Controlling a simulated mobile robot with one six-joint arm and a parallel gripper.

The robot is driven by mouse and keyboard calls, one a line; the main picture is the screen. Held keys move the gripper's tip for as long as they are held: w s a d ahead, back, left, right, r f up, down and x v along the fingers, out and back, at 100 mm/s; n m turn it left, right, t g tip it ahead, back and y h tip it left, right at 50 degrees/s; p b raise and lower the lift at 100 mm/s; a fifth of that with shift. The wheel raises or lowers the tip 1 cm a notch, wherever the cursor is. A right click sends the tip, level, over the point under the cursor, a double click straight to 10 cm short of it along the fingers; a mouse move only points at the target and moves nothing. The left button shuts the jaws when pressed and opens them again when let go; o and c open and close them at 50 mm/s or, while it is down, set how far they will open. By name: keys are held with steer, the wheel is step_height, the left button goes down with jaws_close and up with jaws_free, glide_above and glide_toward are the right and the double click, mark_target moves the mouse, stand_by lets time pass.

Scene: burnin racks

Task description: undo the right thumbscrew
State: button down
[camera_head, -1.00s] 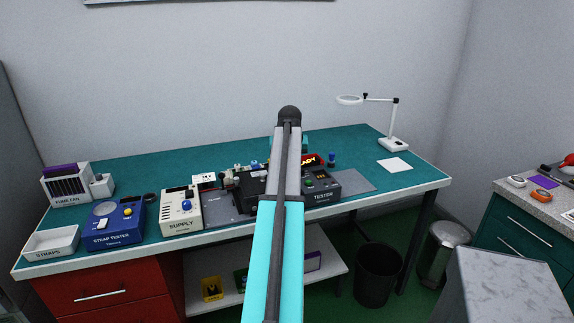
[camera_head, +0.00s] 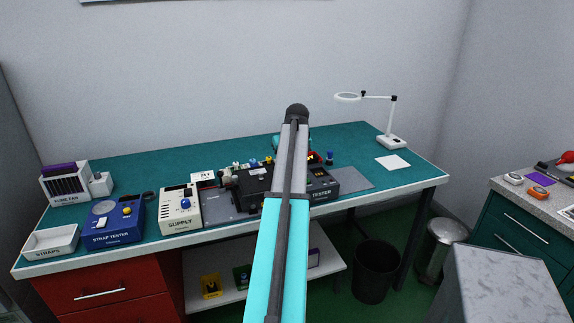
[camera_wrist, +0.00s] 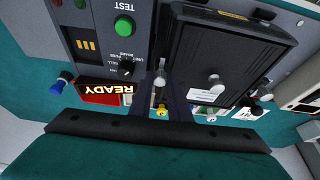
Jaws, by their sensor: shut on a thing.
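The black box (camera_wrist: 215,50) lies beside the tester and fills the upper middle of the wrist view. It also shows in the head view (camera_head: 254,180), partly behind my arm. My gripper (camera_wrist: 159,80) has its two dark fingers around a small silver thumbscrew (camera_wrist: 160,77) at the box's edge, and is shut on it. The wrist view is turned over, so this is the right thumbscrew. In the head view my arm hides the gripper and the held screw.
The tester (camera_wrist: 105,35) has a green button and dark knob close beside the fingers. A lit READY sign (camera_wrist: 104,92) is near them. A yellow plug (camera_wrist: 162,112) sits beyond the fingers. The supply (camera_head: 180,210) stands left of the box.

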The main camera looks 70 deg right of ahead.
steer(key=c, duration=1.7)
jaws_free()
steer(key=shift+w+a, duration=0.1)
steer(key=shift+w, duration=0.05)
steer(key=shift+o, duration=0.2)
steer(key=b+v, duration=0.2)
steer(key=v, duration=1.1)
steer(key=shift+s+r, duration=0.25)
steer(key=shift+r, duration=0.05)
